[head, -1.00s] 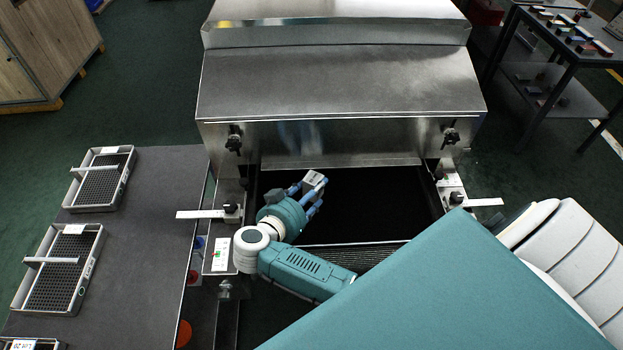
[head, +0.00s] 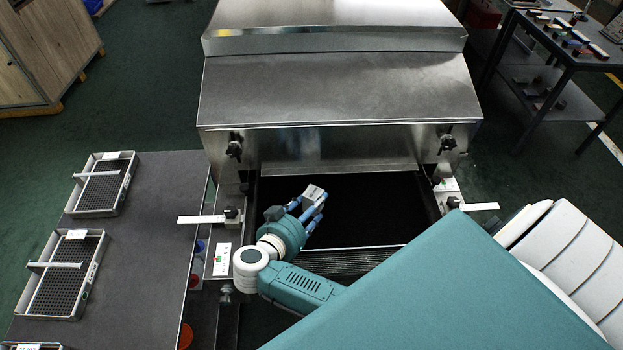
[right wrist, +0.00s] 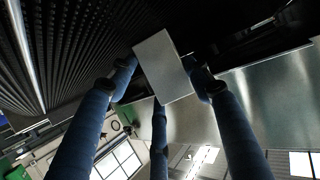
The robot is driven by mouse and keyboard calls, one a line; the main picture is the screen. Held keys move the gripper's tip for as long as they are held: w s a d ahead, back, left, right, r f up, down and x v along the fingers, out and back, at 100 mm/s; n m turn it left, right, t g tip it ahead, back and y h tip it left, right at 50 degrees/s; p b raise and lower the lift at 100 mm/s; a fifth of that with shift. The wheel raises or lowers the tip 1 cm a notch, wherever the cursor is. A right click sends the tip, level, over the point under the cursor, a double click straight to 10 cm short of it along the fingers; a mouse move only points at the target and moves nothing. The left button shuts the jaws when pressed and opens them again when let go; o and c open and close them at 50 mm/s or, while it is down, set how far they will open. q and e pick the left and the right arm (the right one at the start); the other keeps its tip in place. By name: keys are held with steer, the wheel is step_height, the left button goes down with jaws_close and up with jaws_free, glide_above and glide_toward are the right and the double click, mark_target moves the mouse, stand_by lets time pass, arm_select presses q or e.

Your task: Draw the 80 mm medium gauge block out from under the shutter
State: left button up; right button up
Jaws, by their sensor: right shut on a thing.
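My right gripper (head: 314,207) is shut on a small pale grey gauge block (head: 314,193), held over the black belt (head: 370,210) at the tunnel mouth. The block shows just in front of the steel shutter's (head: 340,155) lower edge, with a small gap in the picture. In the right wrist view the block (right wrist: 163,66) sits between the blue fingers of the gripper (right wrist: 160,85), its plain flat face towards the camera. Its size marking cannot be read. My left gripper is not in view.
Side brackets with black knobs (head: 232,213) flank the belt. A dark table (head: 150,240) at left holds mesh trays (head: 100,185). A shelf table (head: 560,50) with small blocks stands at the far right. The belt to the gripper's right is clear.

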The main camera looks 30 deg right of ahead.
steer(key=shift+s+a+f, duration=0.1)
steer(key=shift+s+a, duration=0.05)
steer(key=shift+s, duration=0.1)
steer(key=o, duration=1.7)
steer(key=shift+c, duration=0.2)
steer(key=shift+a, duration=0.3)
steer(key=v, duration=0.7)
steer(key=shift+d+r, duration=0.15)
steer(key=shift+r, duration=0.05)
steer(key=shift+s, duration=0.1)
